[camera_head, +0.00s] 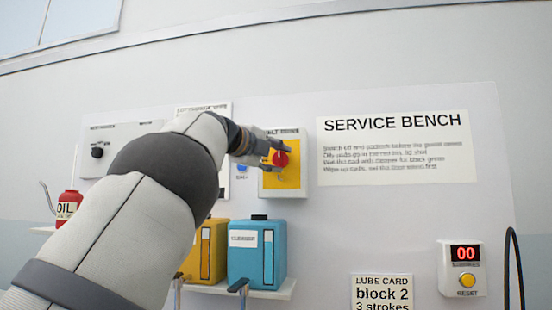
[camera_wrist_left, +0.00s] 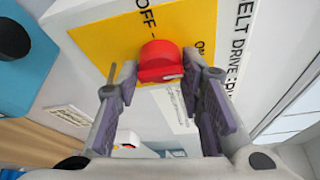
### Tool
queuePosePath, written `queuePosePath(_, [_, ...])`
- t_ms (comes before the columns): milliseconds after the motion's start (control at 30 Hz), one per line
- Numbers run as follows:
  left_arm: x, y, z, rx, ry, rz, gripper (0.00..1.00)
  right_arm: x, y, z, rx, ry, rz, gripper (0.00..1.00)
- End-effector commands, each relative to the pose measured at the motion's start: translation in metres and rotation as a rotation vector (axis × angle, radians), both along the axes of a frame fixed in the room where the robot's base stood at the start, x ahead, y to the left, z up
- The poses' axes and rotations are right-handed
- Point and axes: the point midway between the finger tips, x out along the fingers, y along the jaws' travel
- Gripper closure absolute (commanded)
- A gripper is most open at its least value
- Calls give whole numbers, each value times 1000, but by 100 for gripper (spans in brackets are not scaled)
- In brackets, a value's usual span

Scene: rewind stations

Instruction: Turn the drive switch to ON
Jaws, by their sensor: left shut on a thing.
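The drive switch is a red knob (camera_head: 281,159) on a yellow plate (camera_head: 291,178), on the front of a pale box marked as the belt drive. My left gripper (camera_head: 272,155) reaches it from the left. In the left wrist view the red knob (camera_wrist_left: 160,60) sits between the fingertips of my left gripper (camera_wrist_left: 158,75), which is shut on it. The word OFF and part of ON show on the yellow plate (camera_wrist_left: 100,40) around the knob. The knob's pointer is hard to make out. My right gripper is not in view.
A yellow jug (camera_head: 207,255) and a blue jug (camera_head: 257,262) stand on a shelf below the switch. A red oil can (camera_head: 68,207) is at the left. A counter with a RESET button (camera_head: 467,280) and a black cable (camera_head: 514,265) are at the right.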

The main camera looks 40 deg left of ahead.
Motion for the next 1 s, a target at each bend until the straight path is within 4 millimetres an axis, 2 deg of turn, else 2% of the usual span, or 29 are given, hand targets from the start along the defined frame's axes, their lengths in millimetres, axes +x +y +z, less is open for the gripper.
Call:
queuePosePath(67, [-3, 0, 6, 4, -13, 4, 93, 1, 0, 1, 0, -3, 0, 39])
queuePosePath(100, [-3, 0, 6, 3, -13, 4, 63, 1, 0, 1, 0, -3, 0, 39])
queuePosePath(167, [-3, 0, 6, 3, -12, 3, 49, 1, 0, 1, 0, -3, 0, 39])
queuePosePath(200, [-2, 0, 5, 3, -11, 4, 46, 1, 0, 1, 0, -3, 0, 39])
queuePosePath(467, [-1, 0, 3, 1, -5, 2, 46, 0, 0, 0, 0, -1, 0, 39])
queuePosePath(567, [-8, -1, 4, 0, -6, 2, 46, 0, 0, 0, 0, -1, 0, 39])
queuePosePath(667, [-27, -4, 6, -2, -8, 2, 46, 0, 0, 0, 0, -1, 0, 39])
queuePosePath(900, [-92, -11, 12, 0, -10, 2, 46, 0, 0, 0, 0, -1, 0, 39])
queuePosePath(1000, [-109, -13, 13, 1, -8, 3, 46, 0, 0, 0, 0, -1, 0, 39])
